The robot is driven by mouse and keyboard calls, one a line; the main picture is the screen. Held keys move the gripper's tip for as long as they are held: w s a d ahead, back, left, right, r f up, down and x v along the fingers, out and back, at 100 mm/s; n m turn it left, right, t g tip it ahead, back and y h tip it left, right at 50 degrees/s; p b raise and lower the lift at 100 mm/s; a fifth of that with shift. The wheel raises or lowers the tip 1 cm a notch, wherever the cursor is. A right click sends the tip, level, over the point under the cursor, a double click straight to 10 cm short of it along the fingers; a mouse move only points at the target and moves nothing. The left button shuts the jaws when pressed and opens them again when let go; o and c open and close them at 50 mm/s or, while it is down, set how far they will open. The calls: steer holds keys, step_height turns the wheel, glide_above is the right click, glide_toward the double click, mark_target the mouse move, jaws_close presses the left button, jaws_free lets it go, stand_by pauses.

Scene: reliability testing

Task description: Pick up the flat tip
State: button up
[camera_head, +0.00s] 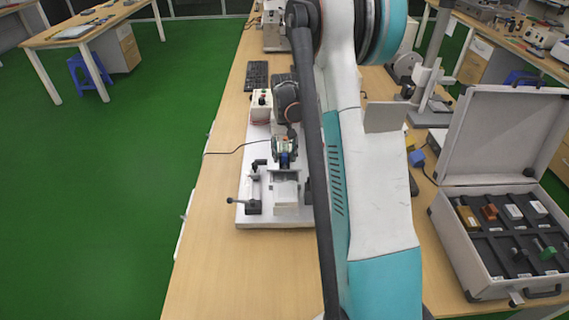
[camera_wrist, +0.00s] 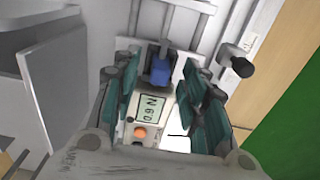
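The flat tip cannot be singled out; several small tools and blocks sit in the open case (camera_head: 455,240) at the right. My gripper (camera_wrist: 161,76) is over the white test fixture (camera_head: 262,214) on the table in the head view. In the wrist view its two fingers are spread apart, with a blue part (camera_wrist: 160,68) between them and visible room at its sides. A gauge (camera_wrist: 148,112) with a lit display and an orange button also lies between the fingers. I see no clear grip on either. The gripper (camera_head: 285,148) is small and partly hidden in the head view.
The case lid (camera_head: 507,132) stands open behind the case. A grey stand (camera_head: 430,105) is behind it to the left. A black keyboard (camera_head: 257,75) lies farther back. The front left of the table (camera_head: 240,275) is bare, with green floor beyond its left edge.

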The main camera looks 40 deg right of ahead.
jaws_close()
steer(key=shift+r, duration=0.1)
steer(key=shift+r, duration=0.1)
